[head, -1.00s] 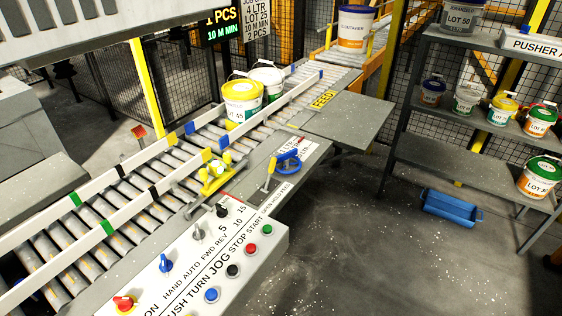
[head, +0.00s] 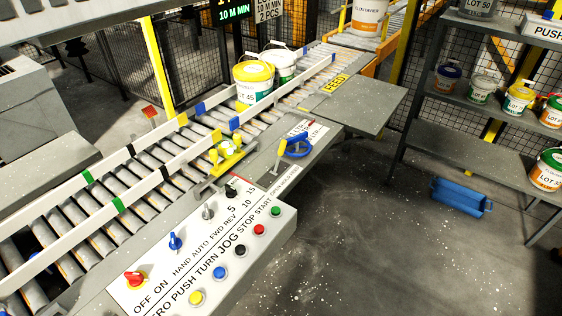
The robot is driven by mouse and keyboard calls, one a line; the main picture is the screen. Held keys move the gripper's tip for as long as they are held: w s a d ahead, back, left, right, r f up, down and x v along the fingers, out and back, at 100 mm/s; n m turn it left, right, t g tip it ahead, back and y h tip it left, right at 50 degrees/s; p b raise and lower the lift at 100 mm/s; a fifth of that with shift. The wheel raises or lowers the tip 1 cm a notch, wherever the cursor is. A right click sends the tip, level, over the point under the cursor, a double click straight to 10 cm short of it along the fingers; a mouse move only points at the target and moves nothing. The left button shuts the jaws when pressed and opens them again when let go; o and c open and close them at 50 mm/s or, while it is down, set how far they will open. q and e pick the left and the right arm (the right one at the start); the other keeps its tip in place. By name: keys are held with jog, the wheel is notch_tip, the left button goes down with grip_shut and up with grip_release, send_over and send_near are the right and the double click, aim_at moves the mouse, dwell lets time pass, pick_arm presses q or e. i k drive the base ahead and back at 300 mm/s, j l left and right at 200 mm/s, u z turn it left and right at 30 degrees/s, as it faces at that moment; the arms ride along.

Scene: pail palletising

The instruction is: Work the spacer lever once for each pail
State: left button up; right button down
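The yellow-gripped lever (head: 281,154) stands on the grey side panel beside a blue handwheel (head: 296,147). A yellow fitting (head: 228,157) with a pale round part sits at the conveyor's near side; I cannot tell which of these is the spacer lever. A yellow-lidded pail (head: 253,87) marked LOT 45 stands on the roller conveyor (head: 150,160). A white-lidded pail (head: 281,65) stands close behind it. A larger orange and white pail (head: 369,15) is farther up the line, cut by the top edge. Neither of my grippers is in view.
A control panel (head: 215,235) with coloured knobs and buttons fills the lower middle. A shelf rack (head: 455,140) with several pails stands at right. A blue tray (head: 460,197) lies on the floor.

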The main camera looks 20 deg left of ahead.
aim_at(280, 152)
jog(key=u, duration=0.35)
jog(key=i+l+u, duration=0.15)
jog(key=u, duration=0.25)
jog(key=i+l+u, duration=0.15)
jog(key=u, duration=0.25)
jog(key=i+l+u, duration=0.1)
jog(key=l+u, duration=0.15)
jog(key=u, duration=0.2)
jog(key=l+u, duration=0.25)
jog(key=u, duration=0.15)
jog(key=i+l+u, duration=0.1)
jog(key=l+u, duration=0.15)
jog(key=u, duration=0.15)
jog(key=l+u, duration=0.1)
jog(key=l, duration=0.55)
jog(key=l+u, duration=0.1)
jog(key=l, duration=0.55)
jog(key=k+l+u, duration=0.1)
jog(key=l, duration=0.55)
jog(key=k+l+u, duration=0.15)
jog(key=l, duration=0.5)
jog(key=l+u, duration=0.1)
jog(key=l, duration=0.6)
